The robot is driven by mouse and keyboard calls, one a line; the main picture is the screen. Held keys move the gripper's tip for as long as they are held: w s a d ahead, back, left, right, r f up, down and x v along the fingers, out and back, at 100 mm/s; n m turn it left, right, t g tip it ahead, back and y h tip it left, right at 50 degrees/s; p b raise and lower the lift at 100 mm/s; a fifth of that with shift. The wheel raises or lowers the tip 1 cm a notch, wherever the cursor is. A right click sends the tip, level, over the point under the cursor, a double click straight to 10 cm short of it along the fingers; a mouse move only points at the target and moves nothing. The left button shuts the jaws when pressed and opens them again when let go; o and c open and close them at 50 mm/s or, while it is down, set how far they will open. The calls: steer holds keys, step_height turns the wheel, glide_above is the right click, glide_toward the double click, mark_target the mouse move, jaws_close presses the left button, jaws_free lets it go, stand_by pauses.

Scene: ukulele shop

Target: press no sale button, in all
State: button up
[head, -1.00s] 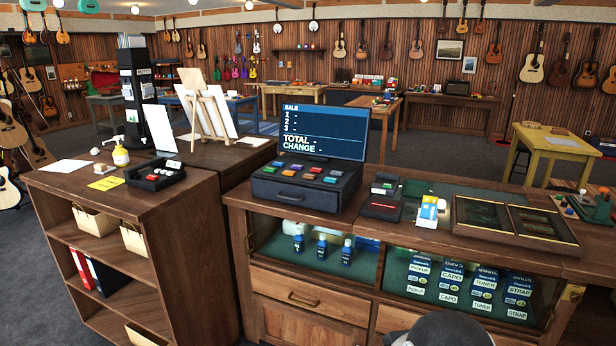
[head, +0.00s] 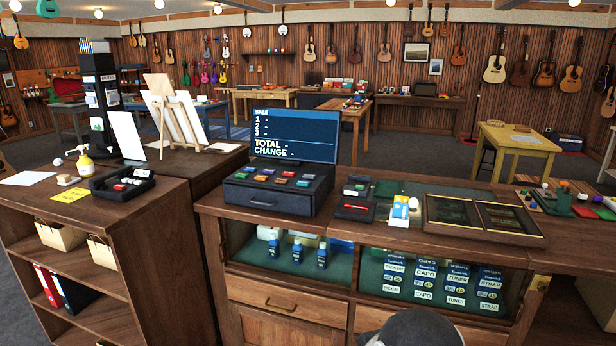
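The cash register stands on the wooden counter, with a dark drawer base (head: 267,201) and a blue screen (head: 296,135) reading SALE, TOTAL and CHANGE. Several coloured buttons (head: 283,179) sit on top of the base in rows: orange, blue, red, green and grey ones show. Their labels are too small to read, so I cannot tell which is the no sale button. The drawer is shut. A dark rounded part of my arm shows at the bottom edge; my gripper's fingers are not in view.
A card terminal (head: 356,208) and a glass-topped dark case (head: 484,220) stand right of the register. Glass display fronts line the counter below.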

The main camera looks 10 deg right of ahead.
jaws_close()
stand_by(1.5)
